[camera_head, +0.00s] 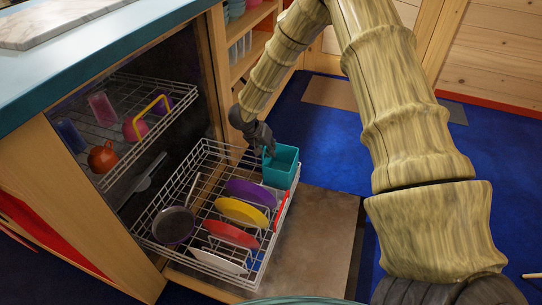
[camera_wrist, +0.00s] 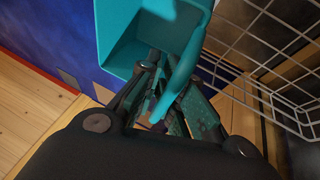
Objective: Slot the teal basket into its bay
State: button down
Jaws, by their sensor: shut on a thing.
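The teal basket (camera_head: 283,168) is an open-topped box at the far right corner of the dishwasher's pulled-out lower wire rack (camera_head: 200,160). The basket looks roughly upright in the head view. Whether its bottom rests in the rack or hangs above it, I cannot tell. No separate bay is clearly visible.
The lower rack holds a purple plate (camera_head: 250,192), a yellow plate (camera_head: 242,212), a red plate (camera_head: 231,234), a white plate (camera_head: 219,261) and a pan (camera_head: 173,224). A red clip (camera_head: 281,210) is on its right rim. The upper rack (camera_head: 125,125) holds cups.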

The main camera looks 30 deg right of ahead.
jog(key=f, duration=0.3)
jog(key=shift+s+d+f, duration=0.1)
jog(key=shift+s+d, duration=0.1)
jog(key=shift+d, duration=0.1)
jog(key=c, duration=2.2)
grip_release()
jog(key=shift+a+r, duration=0.1)
jog(key=shift+r, duration=0.3)
jog(key=o, duration=0.6)
jog(key=shift+o, duration=0.2)
